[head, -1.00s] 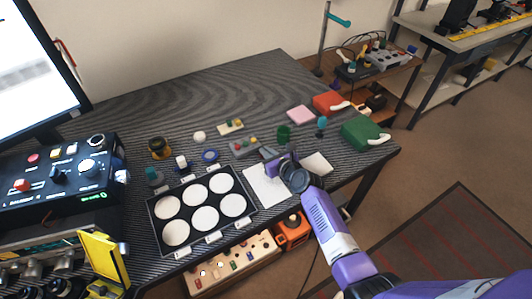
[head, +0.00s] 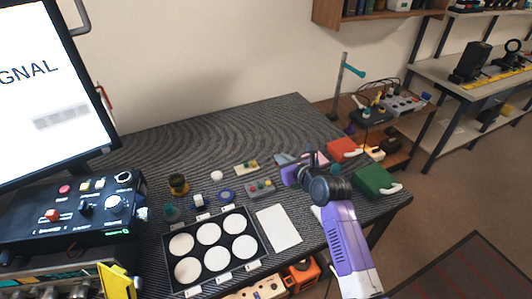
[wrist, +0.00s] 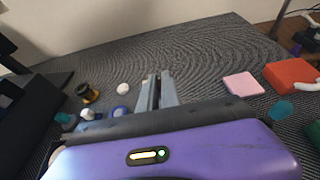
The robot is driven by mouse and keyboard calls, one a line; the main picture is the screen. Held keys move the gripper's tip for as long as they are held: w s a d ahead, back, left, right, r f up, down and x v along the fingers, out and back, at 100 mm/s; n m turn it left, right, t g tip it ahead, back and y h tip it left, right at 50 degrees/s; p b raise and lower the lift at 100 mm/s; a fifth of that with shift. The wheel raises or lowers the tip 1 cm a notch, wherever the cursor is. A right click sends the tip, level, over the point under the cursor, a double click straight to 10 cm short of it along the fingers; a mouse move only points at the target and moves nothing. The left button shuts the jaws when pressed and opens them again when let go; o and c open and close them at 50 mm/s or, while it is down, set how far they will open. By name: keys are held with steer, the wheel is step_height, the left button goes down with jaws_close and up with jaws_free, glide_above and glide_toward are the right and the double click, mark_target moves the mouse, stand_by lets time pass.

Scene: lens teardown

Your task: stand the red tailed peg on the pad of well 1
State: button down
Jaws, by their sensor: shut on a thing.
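The black tray (head: 216,253) stands near the table's front with several round wells. Each well has a white pad (head: 208,233). Its small labels are too small to read, so I cannot tell which is well 1. My gripper (head: 282,159) is above the table, behind and right of the tray. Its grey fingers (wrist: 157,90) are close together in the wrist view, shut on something. I cannot make out what is between them. I cannot pick out the red tailed peg for certain in either view.
A white sheet (head: 279,229) lies right of the tray. A grey block with coloured spots (head: 260,188), a blue ring (head: 227,196) and a black-and-gold cylinder (head: 178,184) stand behind it. Red (head: 343,149) and green (head: 376,181) boxes are at right. The back of the table is clear.

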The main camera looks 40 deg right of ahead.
steer(key=shift+r, duration=0.45)
steer(key=shift+w+a+r+y, duration=0.35)
steer(key=shift+a+r, duration=0.15)
steer(key=shift+r, duration=0.15)
steer(key=s+a+f+n+y, duration=0.1)
steer(key=s+a+f, duration=0.3)
steer(key=a, duration=0.4)
steer(key=s+a+f+n+y+b, duration=0.1)
steer(key=s+a+f, duration=0.4)
steer(key=a, duration=0.3)
steer(key=s+a+f+n+y, duration=0.1)
steer(key=s+a+f, duration=0.4)
steer(key=a, duration=0.4)
steer(key=shift+f+b, duration=0.3)
steer(key=shift+f, duration=0.2)
steer(key=shift+s+f, duration=0.1)
steer(key=shift+f, duration=0.05)
steer(key=shift+d, duration=0.1)
